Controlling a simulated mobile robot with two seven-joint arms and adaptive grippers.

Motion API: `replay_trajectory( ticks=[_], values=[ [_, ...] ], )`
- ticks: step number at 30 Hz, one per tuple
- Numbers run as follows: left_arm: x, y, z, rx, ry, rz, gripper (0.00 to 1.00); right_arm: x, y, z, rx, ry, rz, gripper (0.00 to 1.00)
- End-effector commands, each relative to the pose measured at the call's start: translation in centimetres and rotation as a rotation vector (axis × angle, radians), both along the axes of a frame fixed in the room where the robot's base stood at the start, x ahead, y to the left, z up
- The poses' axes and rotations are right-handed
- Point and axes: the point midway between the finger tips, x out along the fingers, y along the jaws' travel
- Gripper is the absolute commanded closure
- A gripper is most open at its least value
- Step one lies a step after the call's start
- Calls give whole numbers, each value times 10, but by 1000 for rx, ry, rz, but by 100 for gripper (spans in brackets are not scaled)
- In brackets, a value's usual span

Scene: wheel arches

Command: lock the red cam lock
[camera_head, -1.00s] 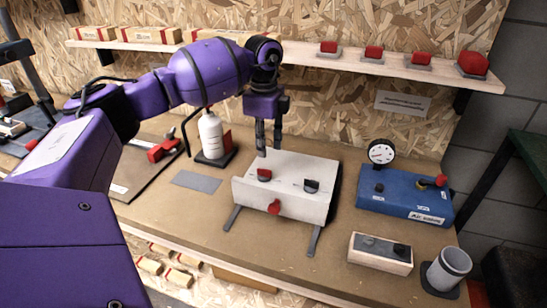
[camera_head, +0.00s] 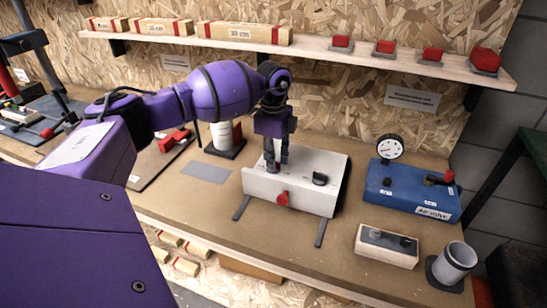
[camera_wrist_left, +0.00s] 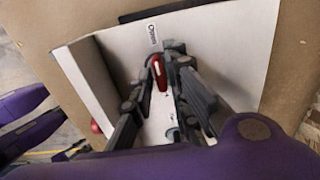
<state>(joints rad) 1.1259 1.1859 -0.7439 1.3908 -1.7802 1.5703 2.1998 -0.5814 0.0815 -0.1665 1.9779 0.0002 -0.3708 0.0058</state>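The white box (camera_head: 309,196) stands on the workbench. The red cam lock is hidden behind my fingers in the head view; its red handle (camera_wrist_left: 159,72) shows in the left wrist view, below a small printed label (camera_wrist_left: 151,33) on the box. My left gripper (camera_head: 277,168) points down at the left part of the box top. Its fingers (camera_wrist_left: 165,75) stand on both sides of the red handle and look open; whether either touches it is unclear. A black knob (camera_head: 320,179) sits to the right on the box top. My right gripper is out of view.
A red knob (camera_head: 282,198) sticks out of the box front. A blue air valve unit (camera_head: 411,193) with a gauge (camera_head: 390,148) stands to the right, near a small white box (camera_head: 387,246) and a grey cup (camera_head: 455,262). A white bottle (camera_head: 222,134) stands behind left.

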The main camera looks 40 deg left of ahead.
Motion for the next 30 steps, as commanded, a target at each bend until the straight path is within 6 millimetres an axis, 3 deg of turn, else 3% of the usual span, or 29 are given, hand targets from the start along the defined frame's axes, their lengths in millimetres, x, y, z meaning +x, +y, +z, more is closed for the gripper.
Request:
replay_trajectory(
  ticks=[3,17,30],
  values=[
    [0,0,0,0,0,0,100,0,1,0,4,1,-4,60],
    [0,0,2,-1,-1,-62,100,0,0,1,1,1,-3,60],
    [1,0,2,1,-2,-411,100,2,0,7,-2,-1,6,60]
  ],
)
